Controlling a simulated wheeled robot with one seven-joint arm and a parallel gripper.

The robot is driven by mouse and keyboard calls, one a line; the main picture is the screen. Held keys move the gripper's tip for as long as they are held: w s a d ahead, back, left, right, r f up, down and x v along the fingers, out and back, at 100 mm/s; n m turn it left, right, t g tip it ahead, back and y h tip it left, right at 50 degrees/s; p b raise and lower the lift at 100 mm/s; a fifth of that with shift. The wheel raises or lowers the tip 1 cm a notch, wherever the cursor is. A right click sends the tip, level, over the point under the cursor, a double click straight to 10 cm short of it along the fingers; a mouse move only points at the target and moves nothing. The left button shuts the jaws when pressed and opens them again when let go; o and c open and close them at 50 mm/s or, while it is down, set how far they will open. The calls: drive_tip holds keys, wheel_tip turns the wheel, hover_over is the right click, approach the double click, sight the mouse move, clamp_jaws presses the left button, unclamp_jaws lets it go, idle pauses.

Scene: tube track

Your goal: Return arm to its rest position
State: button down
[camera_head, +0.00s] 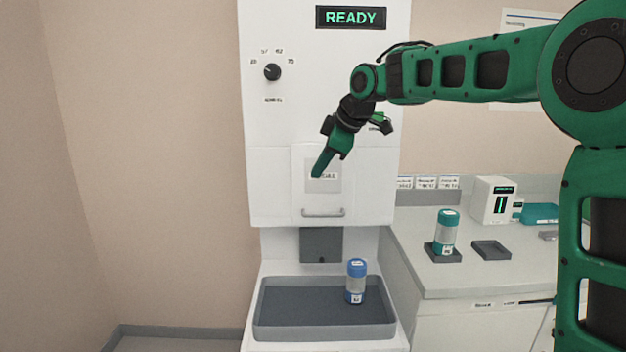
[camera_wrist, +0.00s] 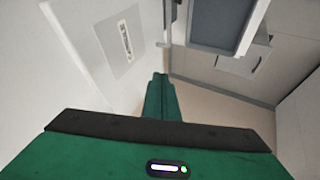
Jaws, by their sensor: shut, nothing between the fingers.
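My gripper (camera_head: 318,173) is green, with its fingers together and nothing between them. In the head view it hangs in front of the white machine (camera_head: 270,190), its tip over a grey label panel above a metal handle (camera_head: 323,212). I cannot tell whether it touches the panel. In the wrist view the shut green fingers (camera_wrist: 160,80) point away beside the white machine front. My green arm reaches in from the right, stretched out toward the machine.
The machine's display (camera_head: 351,17) reads READY, with a dark knob (camera_head: 272,72) below left. A blue-capped tube (camera_head: 356,282) stands in the grey tray (camera_head: 262,318). On the right counter are a green-capped tube (camera_head: 446,232) in a holder, an empty holder (camera_head: 491,250) and a small white device (camera_head: 495,200).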

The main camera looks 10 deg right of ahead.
drive_tip(key=s+d+f+m+g+h, duration=0.1)
drive_tip(key=s+d+f+m+h, duration=0.1)
drive_tip(key=s+d+f+m, duration=0.6)
drive_tip(key=s+d+f+m+g+h, duration=0.1)
drive_tip(key=s+d+f+m, duration=0.15)
drive_tip(key=s+d, duration=1.05)
drive_tip(key=s+d+f+m+g, duration=0.1)
drive_tip(key=s+d+f+m, duration=0.1)
drive_tip(key=s, duration=0.6)
drive_tip(key=s+d+f+m+g, duration=0.2)
drive_tip(key=s+f+m, duration=0.3)
drive_tip(key=s, duration=0.4)
drive_tip(key=s+d+f+m+g, duration=0.1)
drive_tip(key=s+d+f+m, duration=0.2)
drive_tip(key=s, duration=0.5)
drive_tip(key=shift+s+d+f+m+h, duration=0.15)
drive_tip(key=shift+s+f+m+h, duration=0.2)
drive_tip(key=shift+f+m, duration=0.3)
drive_tip(key=shift+w, duration=0.2)
drive_tip(key=shift+w+f, duration=0.2)
drive_tip(key=shift+w, duration=0.3)
